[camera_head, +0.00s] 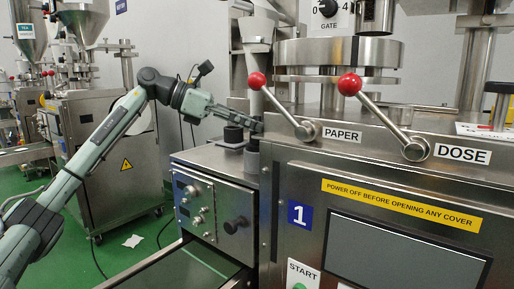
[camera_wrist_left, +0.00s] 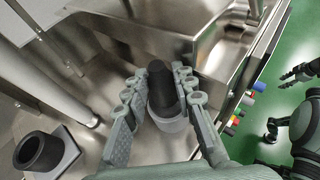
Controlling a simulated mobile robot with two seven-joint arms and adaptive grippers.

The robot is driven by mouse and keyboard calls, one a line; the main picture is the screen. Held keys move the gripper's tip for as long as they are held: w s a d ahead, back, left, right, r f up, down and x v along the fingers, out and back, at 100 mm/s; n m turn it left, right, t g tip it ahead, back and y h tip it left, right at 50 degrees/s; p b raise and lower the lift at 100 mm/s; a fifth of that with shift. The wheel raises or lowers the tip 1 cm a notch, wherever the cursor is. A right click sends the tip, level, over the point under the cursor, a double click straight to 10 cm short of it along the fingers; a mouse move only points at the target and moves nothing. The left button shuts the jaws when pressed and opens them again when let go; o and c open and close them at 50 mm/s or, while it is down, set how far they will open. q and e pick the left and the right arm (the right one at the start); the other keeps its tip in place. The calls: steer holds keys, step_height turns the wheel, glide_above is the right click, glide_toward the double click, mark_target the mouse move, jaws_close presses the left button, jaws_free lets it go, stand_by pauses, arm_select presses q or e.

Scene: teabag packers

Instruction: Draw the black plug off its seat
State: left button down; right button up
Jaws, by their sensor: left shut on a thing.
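My left gripper (camera_head: 257,124) reaches in from the left over the steel machine top. In the left wrist view its two fingers (camera_wrist_left: 160,95) are closed on both sides of the black plug (camera_wrist_left: 161,82). The plug stands between the fingers, with a light grey cylindrical seat (camera_wrist_left: 172,124) at its lower end in that picture. A dark gripper-like part (camera_wrist_left: 300,73), perhaps my right gripper, shows small at the right edge of the wrist view.
A hollow black ring (camera_wrist_left: 39,151) sits on a square grey plate beside the plug; it also shows in the head view (camera_head: 233,133). Red-knobbed levers (camera_head: 349,84) and a large steel drum (camera_head: 340,52) stand to the right. A steel pipe (camera_wrist_left: 70,104) crosses the wrist view.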

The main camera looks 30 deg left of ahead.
mark_target(248, 145)
arm_select(q)
steer(key=shift+r, duration=0.1)
stand_by(0.3)
steer(key=shift+r, duration=0.55)
steer(key=r, duration=0.3)
steer(key=shift+s+a+r+p, duration=0.2)
steer(key=shift+p, duration=0.2)
steer(key=s+a+r, duration=0.6)
steer(key=s, duration=0.3)
steer(key=shift+s+r, duration=0.2)
steer(key=shift+s, duration=0.05)
arm_select(e)
steer(key=shift+f, duration=0.1)
